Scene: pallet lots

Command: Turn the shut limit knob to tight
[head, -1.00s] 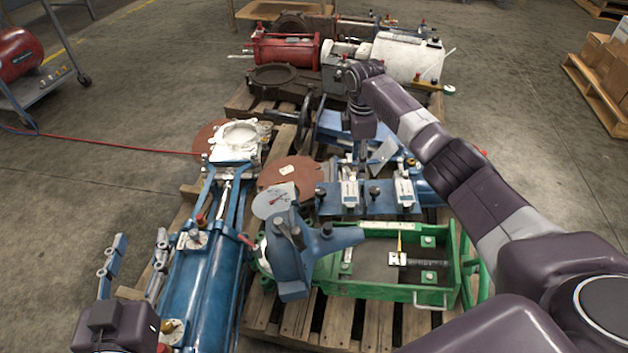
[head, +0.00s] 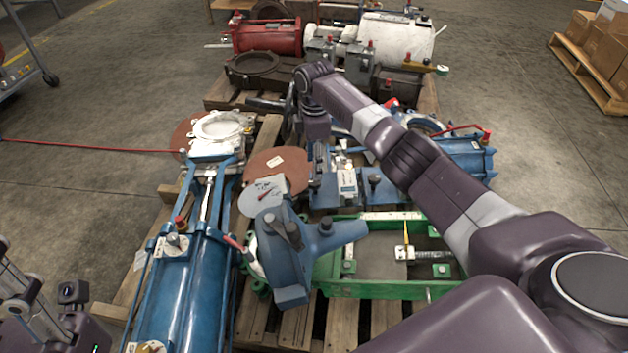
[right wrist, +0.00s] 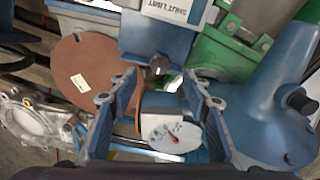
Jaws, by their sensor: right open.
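The shut limit knob is a small dark knob (right wrist: 157,66) on a blue bracket, seen in the right wrist view beside a white plate reading "SHUT LIMIT" (right wrist: 172,9). The plate also shows in the head view (head: 347,184). My right gripper (right wrist: 160,112) is open, its two fingers spread on either side of the knob's line, with no visible grip. In the head view my right gripper (head: 318,160) hangs over the bracket's left end and hides the knob there. The knob's setting marks cannot be read. My left gripper (head: 45,300) is at the lower left, empty, fingers apart.
A brown disc (head: 280,170), a blue domed casting (head: 285,262), a long blue cylinder (head: 180,295) and a green frame (head: 370,290) crowd the pallet. Floor is free at left.

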